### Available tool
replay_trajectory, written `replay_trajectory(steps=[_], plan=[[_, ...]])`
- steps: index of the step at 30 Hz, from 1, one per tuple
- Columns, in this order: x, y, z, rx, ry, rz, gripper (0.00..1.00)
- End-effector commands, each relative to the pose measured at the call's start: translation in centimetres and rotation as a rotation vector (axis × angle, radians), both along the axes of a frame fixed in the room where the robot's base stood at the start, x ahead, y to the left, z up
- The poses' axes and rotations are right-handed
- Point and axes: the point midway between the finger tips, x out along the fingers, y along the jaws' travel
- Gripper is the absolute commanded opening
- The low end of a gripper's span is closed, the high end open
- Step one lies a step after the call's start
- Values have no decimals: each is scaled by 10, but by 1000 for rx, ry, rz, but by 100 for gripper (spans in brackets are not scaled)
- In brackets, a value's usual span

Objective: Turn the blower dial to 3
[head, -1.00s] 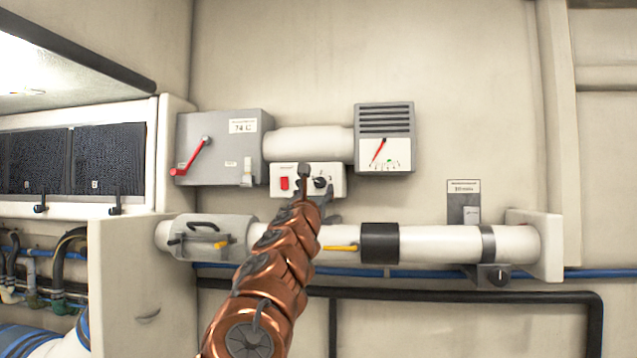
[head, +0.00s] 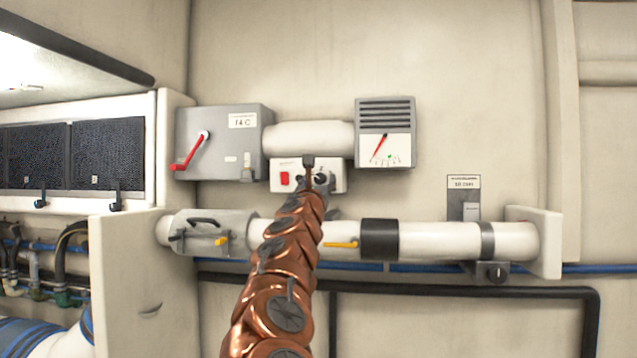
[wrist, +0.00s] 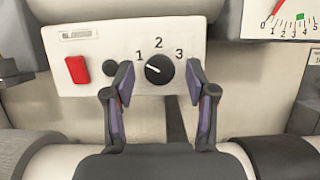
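The blower panel is a white box (wrist: 100,45) with a red rocker switch (wrist: 77,69), a small black button and a black dial (wrist: 159,70) marked 1, 2, 3. The dial's white mark points up-left, toward the 1. My gripper (wrist: 159,77) is open in the wrist view, one finger left and one right of the dial, with gaps on both sides. How near the tips are to the panel face is hard to tell. In the head view my arm covers part of the panel (head: 335,186), and the dial is partly hidden.
A gauge (head: 386,150) with a red needle hangs right of the panel. A grey box (head: 225,125) with a red lever (head: 184,160) is on its left. A white pipe (head: 430,240) with yellow handles runs below.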

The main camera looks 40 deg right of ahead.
Motion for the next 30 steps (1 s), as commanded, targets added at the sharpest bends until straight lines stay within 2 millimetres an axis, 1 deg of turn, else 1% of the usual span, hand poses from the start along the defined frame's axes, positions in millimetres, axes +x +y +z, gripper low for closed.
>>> replay_trajectory(steps=[1, 2, 15, 23, 30], plan=[[0, 0, 0, 0, 0, 0, 49], [0, 0, 0, 0, 0, 0, 46], [0, 0, 0, 0, 0, 0, 0], [0, 0, 0, 11, -16, 1, 0], [2, 2, 2, 72, -104, 3, 0]])
